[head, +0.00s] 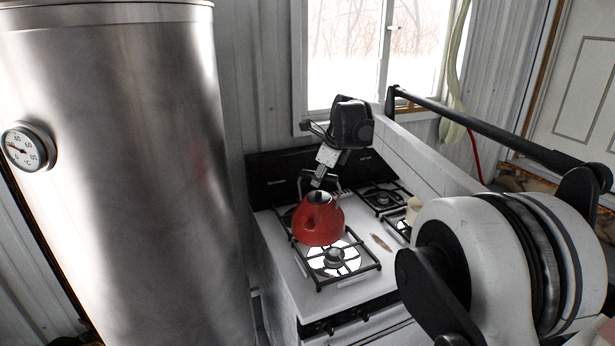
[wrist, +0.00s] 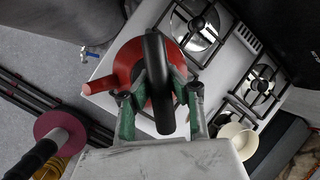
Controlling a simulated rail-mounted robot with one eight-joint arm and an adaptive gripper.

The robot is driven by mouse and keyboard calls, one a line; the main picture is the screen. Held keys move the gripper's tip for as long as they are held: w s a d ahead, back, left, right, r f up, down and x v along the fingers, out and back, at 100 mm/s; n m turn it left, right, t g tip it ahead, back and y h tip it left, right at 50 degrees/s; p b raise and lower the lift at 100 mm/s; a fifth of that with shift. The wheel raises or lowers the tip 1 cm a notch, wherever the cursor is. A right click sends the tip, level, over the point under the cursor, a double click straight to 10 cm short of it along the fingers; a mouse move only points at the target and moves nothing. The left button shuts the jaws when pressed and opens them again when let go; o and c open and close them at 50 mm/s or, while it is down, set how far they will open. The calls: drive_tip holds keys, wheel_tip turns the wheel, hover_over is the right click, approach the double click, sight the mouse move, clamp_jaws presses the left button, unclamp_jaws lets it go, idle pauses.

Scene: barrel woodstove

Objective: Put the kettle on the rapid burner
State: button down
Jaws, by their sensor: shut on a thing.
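The red kettle (head: 317,222) with a black lid hangs at the left half of the white gas stove. My gripper (head: 320,182) comes down from above and is shut on its handle. In the wrist view the black handle (wrist: 158,70) lies between the green finger pads, with the red body (wrist: 127,62) below and the spout pointing left. The front left burner (head: 333,260) shows partly below the kettle, with a black grate and a bright disc. The kettle hides part of the burner behind it. I cannot tell whether it touches the grate or which burner is the rapid one.
A cream mug (head: 413,209) stands on the stove's right side; it also shows in the wrist view (wrist: 238,140). A rear right burner (head: 382,197) is free. A large steel cylinder (head: 130,170) with a dial stands left of the stove. A window is behind.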

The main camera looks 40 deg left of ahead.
sight(338, 200)
drive_tip(key=w+d+f, duration=0.1)
drive_tip(key=w+d, duration=0.1)
drive_tip(key=w+d+f+p, duration=0.1)
drive_tip(key=w+d+f, duration=0.1)
drive_tip(key=shift+w+f, duration=0.1)
drive_tip(key=shift+f, duration=0.15)
drive_tip(key=shift+f+p, duration=0.6)
drive_tip(key=shift+f, duration=1.55)
drive_tip(key=c, duration=2)
unclamp_jaws()
drive_tip(key=shift+o, duration=1.3)
drive_tip(key=shift+d, duration=0.1)
drive_tip(key=b+v, duration=0.2)
drive_tip(key=v, duration=1)
